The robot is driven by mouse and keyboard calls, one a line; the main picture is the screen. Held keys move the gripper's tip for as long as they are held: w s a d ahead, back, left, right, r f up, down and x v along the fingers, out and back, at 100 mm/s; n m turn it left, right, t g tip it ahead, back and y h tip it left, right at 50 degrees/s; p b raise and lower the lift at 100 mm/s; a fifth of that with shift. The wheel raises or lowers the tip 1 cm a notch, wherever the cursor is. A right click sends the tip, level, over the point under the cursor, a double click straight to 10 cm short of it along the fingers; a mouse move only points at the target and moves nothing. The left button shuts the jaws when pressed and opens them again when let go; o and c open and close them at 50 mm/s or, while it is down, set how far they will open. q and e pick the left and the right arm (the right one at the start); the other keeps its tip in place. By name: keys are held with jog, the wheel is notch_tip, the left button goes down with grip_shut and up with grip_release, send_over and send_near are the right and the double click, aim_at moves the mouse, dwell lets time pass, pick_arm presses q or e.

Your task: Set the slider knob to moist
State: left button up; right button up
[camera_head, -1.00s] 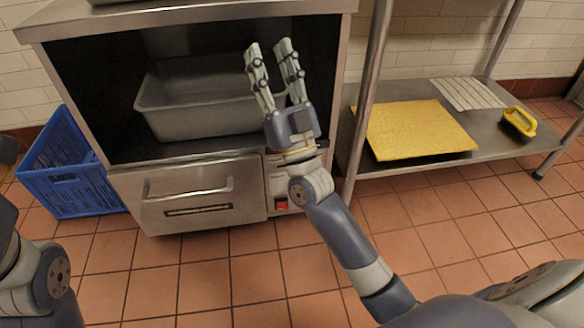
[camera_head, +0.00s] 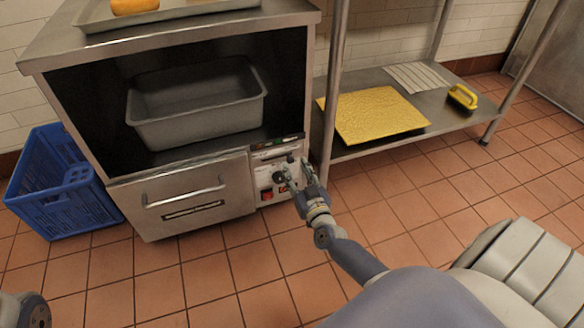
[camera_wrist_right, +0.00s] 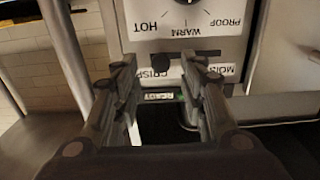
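The slider knob (camera_wrist_right: 160,63) is small and black. In the wrist view, which shows the panel upside down, it sits at the CRISP end of its slot (camera_wrist_right: 195,53). The MOIST label (camera_wrist_right: 218,69) is at the other end, partly hidden by a finger. My right gripper (camera_wrist_right: 163,66) is open, its two fingers on either side of the knob with gaps visible; contact cannot be told. In the head view the right gripper (camera_head: 296,169) is at the control panel (camera_head: 264,174) and covers part of it.
A temperature dial (camera_wrist_right: 187,3) is close to the slider. A red switch (camera_head: 266,195) is low on the panel. A drawer (camera_head: 185,198) is left of it, under the cabinet opening with a grey pan (camera_head: 200,125). A steel shelf post (camera_head: 333,90) stands close on the right.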

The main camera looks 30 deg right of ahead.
aim_at(291, 162)
jog(key=shift+b+x, duration=0.5)
jog(key=shift+x, duration=1.3)
jog(key=shift+a, duration=0.1)
grip_shut()
jog(key=shift+a, duration=0.1)
